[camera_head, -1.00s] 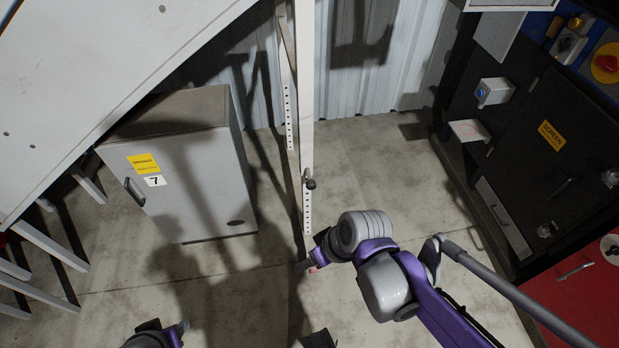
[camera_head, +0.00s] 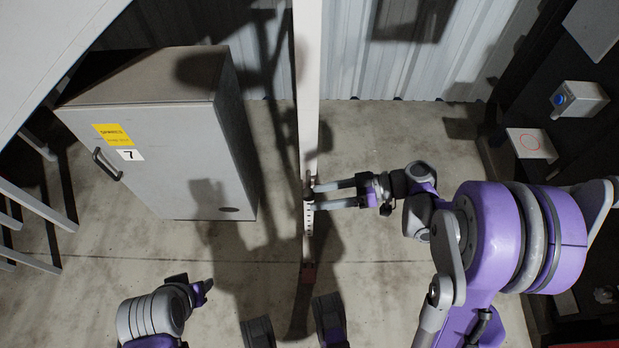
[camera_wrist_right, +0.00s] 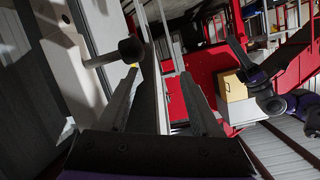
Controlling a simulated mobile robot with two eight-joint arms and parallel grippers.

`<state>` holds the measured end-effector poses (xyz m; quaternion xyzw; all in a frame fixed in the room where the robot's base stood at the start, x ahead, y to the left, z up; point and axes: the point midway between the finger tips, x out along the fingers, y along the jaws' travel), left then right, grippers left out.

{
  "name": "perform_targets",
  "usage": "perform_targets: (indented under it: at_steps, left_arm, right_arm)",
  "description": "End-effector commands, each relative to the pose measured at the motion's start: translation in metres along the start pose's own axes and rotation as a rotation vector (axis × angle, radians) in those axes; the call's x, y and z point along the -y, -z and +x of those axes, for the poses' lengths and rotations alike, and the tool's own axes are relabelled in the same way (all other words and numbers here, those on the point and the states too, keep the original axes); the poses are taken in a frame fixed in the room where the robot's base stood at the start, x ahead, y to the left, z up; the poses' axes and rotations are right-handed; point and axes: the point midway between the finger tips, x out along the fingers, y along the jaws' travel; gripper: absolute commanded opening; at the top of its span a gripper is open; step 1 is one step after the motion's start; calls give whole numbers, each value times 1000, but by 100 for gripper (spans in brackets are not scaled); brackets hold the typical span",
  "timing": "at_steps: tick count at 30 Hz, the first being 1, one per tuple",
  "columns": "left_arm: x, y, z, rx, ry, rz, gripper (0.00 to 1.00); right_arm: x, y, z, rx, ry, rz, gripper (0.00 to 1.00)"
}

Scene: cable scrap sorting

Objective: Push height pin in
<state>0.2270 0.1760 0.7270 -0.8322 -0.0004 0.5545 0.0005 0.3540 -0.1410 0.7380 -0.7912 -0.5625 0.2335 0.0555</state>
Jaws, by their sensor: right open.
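The height pin (camera_head: 309,184) is a dark knob on a thin shank on the white upright post (camera_head: 307,80), which has a row of holes. In the right wrist view, the pin's black knob (camera_wrist_right: 131,50) stands out from the post (camera_wrist_right: 75,60) on a visible length of shank. My right gripper (camera_head: 318,197) reaches in from the right, with its fingertips at the post right by the pin. Its two fingers (camera_wrist_right: 160,78) are apart with nothing between them; the knob is beside the left finger. My left gripper (camera_head: 206,286) is low at the left, away from the post; its jaws are unclear.
A grey cabinet (camera_head: 150,150) marked 7 stands left of the post. A pale tabletop (camera_head: 50,40) fills the upper left. A dark panel with a blue-button box (camera_head: 578,99) is at right. Concrete floor between is mostly clear.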

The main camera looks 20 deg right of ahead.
Motion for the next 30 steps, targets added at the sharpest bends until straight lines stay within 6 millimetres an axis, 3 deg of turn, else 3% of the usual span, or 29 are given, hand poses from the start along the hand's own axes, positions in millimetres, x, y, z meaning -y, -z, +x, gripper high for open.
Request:
perform_targets:
  at_steps: [3,6,14,30]
  left_arm:
    - [0,-8,27,9,0,0,50]
    - [0,-12,41,14,0,0,50]
    - [0,-14,50,16,0,0,50]
    - [0,-17,62,19,0,0,50]
  right_arm:
    - [-24,-23,-6,-119,32,-131,65]
    - [-34,-34,-14,-216,48,-248,65]
    - [-39,-40,-20,-314,56,-376,65]
    - [-29,-13,65,-311,57,-373,65]
